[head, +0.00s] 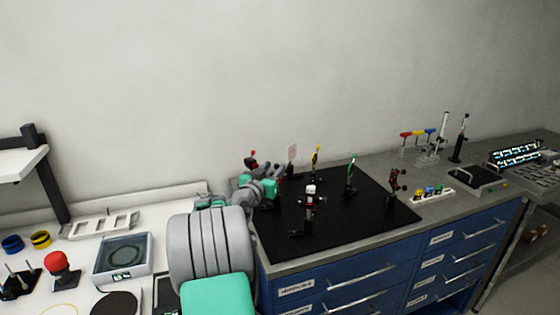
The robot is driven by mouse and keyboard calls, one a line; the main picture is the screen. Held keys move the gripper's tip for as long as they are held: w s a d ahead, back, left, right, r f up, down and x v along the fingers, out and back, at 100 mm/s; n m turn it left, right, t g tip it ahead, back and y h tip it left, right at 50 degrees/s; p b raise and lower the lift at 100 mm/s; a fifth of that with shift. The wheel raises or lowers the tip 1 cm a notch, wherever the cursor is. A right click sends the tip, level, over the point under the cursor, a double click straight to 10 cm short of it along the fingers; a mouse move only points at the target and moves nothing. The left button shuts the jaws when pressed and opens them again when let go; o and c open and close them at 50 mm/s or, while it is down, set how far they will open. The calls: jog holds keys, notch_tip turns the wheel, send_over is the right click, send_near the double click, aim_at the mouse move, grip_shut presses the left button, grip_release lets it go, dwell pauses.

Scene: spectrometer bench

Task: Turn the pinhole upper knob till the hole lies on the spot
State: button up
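A black optics board (345,220) lies on the bench and carries several small posts and mounts. My gripper (279,172) is at the board's back left corner, beyond the teal wrist (268,188), close to a dark mount with red parts (253,160). Its fingers are too small and crowded to tell whether they are open or touching a knob. A mount with a white and red top (310,190) stands mid-board. I cannot tell which mount is the pinhole; its upper knob, hole and the light spot do not show clearly.
A pale card (292,152), a yellow-marked post (315,158), a green-marked post (351,172) and a dark red mount (393,182) stand on the board. Blue drawers (340,290) are below. A scale (123,257) and a red button (57,262) are at left.

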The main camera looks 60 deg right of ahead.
jog(key=d+p, duration=0.1)
jog(key=d, duration=0.5)
jog(key=shift+w+p, duration=0.15)
jog(key=shift+p, duration=0.15)
jog(key=shift+d, duration=0.1)
jog(key=shift+c, duration=0.5)
grip_shut()
